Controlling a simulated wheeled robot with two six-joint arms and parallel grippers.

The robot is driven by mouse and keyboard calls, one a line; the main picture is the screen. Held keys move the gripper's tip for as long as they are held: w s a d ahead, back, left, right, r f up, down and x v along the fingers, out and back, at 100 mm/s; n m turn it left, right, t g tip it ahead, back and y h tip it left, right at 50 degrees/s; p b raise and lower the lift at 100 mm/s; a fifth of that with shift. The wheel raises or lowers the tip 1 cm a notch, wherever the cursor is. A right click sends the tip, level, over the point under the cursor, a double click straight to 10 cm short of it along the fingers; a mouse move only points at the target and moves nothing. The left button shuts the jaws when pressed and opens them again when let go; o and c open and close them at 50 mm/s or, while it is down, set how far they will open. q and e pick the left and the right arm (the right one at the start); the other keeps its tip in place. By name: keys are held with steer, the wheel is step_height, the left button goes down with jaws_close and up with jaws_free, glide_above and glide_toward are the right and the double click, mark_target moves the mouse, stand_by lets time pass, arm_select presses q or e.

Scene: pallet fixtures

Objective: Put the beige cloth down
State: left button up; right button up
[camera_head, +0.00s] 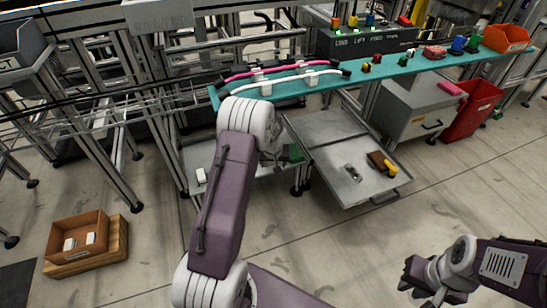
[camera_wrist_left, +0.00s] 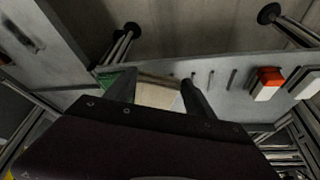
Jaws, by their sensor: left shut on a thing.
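The beige cloth (camera_wrist_left: 156,93) shows in the left wrist view between the two dark fingers of my left gripper (camera_wrist_left: 158,90), which is shut on it. The cloth is over a grey slotted shelf (camera_wrist_left: 220,98); I cannot tell whether it touches it. In the head view my left arm reaches to the low shelf under the teal bench, and its wrist hides the fingers and the cloth. My right gripper (camera_head: 416,279) is at the lower right over the floor, away from the shelf; its finger gap is unclear.
On the grey shelf are a green item (camera_wrist_left: 115,82) and a red-and-white item (camera_wrist_left: 267,84). An open drawer (camera_head: 335,140) with small parts juts out right of my left wrist. The teal bench (camera_head: 390,68) is above. A brown box (camera_head: 77,240) stands on the floor left.

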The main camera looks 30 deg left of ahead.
arm_select(q)
steer(key=shift+w+a+f+b, duration=0.25)
steer(key=shift+w+a+b, duration=0.2)
steer(key=shift+w, duration=0.25)
steer(key=shift+w+a+r, duration=0.1)
steer(key=shift+w+r, duration=0.05)
steer(key=shift+w, duration=0.25)
steer(key=shift+w+a, duration=0.1)
steer(key=shift+w, duration=0.1)
step_height(320, 180, down, 4)
steer(key=b, duration=0.4)
steer(key=shift+r, duration=0.3)
steer(key=shift+f, duration=0.25)
steer(key=o, duration=1.3)
